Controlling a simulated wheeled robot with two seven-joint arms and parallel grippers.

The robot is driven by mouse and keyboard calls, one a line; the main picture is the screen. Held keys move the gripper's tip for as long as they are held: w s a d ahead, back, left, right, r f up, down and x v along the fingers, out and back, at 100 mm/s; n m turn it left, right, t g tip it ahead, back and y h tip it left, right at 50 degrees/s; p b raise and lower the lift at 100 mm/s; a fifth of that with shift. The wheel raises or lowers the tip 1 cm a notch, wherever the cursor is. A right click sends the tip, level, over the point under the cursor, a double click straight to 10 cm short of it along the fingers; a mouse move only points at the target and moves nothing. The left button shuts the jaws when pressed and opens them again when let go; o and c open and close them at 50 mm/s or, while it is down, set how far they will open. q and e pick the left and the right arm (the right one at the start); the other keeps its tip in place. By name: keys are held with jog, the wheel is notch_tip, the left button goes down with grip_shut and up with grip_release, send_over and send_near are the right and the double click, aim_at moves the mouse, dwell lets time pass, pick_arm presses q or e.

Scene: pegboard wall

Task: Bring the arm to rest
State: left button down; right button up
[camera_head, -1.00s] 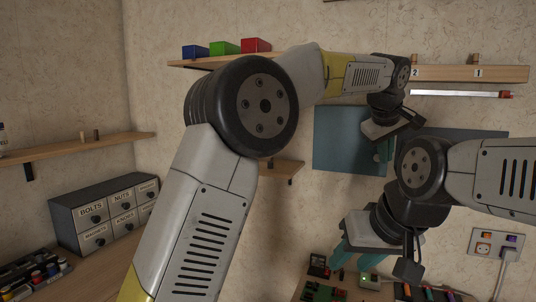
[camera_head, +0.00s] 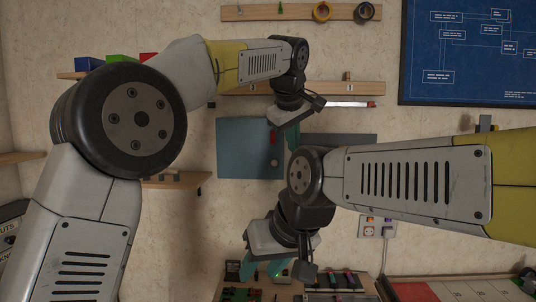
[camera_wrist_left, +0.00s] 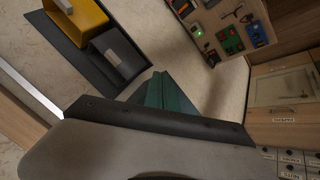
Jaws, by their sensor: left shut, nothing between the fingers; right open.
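My left arm comes in from the left of the head view and reaches over to the wall. Its gripper (camera_head: 290,138) is shut and empty, in front of the right part of a blue-grey wall panel (camera_head: 238,150). In the left wrist view its teal fingers (camera_wrist_left: 168,92) are together with nothing between them. My right arm comes in from the right of the head view. Its gripper (camera_head: 263,268) is open and lower down, with its teal fingers pointing down above the items at the bottom. Part of the right fingers is hidden by the wrist.
Wooden shelves hang on the wall, one with coloured blocks (camera_head: 122,59). A rail (camera_head: 330,88) holds a white bar with a red end. Tape rolls (camera_head: 322,12), a blue chart (camera_head: 462,50) and a socket (camera_head: 376,227) are around. A yellow box (camera_wrist_left: 82,20) shows in the wrist view.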

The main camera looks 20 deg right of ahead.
pick_arm(q)
jog(key=s+a+f+m, duration=0.1)
jog(key=s+a, duration=0.1)
jog(key=a, duration=1.1)
jog(key=s+a+f+m, duration=0.1)
jog(key=a, duration=1.3)
jog(key=s+a+f+m+y, duration=0.1)
jog(key=s+a+f, duration=1.6)
jog(key=s+f, duration=0.1)
jog(key=shift+s+y, duration=0.3)
jog(key=shift+s, duration=0.05)
jog(key=shift+r, duration=0.1)
